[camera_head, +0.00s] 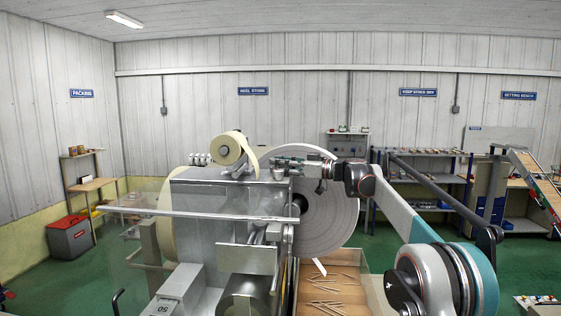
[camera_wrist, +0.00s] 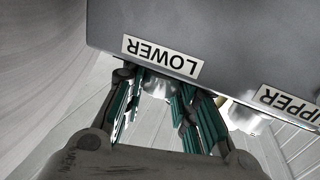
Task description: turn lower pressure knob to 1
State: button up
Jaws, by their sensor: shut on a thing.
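The lower pressure knob (camera_wrist: 158,87) is a pale metal knob on the grey housing, beside the upside-down LOWER label (camera_wrist: 161,56) in the wrist view. My gripper (camera_wrist: 156,95) has its two green-padded fingers on either side of the knob and is shut on it. The fingers hide part of the knob, and I cannot read its setting. The upper pressure knob (camera_wrist: 243,117) stands free to the right, by the UPPER label (camera_wrist: 290,104). In the head view my gripper (camera_head: 278,163) reaches left to the top of the machine (camera_head: 215,192); the knob is hidden there.
A large paper reel (camera_head: 335,208) stands behind my gripper. A small yellowish roll (camera_head: 226,150) sits on top of the machine to the left. A clear panel (camera_head: 150,198) juts out left. Below is a box (camera_head: 293,268) with several sticks.

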jog(key=shift+g, duration=0.3)
jog(key=o, duration=0.8)
jog(key=shift+f, duration=0.1)
jog(key=shift+o, duration=1.4)
jog(key=shift+d, duration=0.25)
jog(key=shift+a, duration=0.1)
jog(key=v, duration=1.2)
jog(key=shift+f, duration=0.1)
